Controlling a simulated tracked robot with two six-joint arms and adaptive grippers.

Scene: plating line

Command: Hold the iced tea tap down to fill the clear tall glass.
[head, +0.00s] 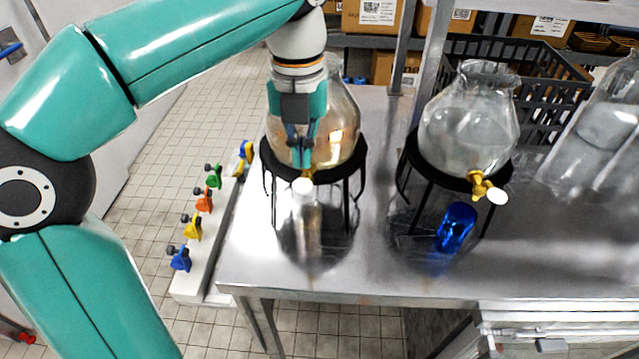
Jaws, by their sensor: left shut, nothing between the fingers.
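The iced tea dispenser (343,115) is a glass jar with amber liquid on a black stand, at the left end of the steel table. Its tap (302,186) shows a white lever end and a bit of brass at the front of the jar. My left gripper (302,163) is shut and empty, pointing down in front of the jar, with its fingertips just above or at the lever. Whether they touch it, I cannot tell. The clear tall glass (307,218) stands below the tap; its content is hard to make out. My right gripper is not in view.
A second dispenser (465,125) with clear liquid has a brass tap with a white lever (497,196). A blue glass (457,227) is under it. Large clear glass vessels (605,125) stand at the right. A white rail with coloured valves (203,201) is left of the table (370,283).

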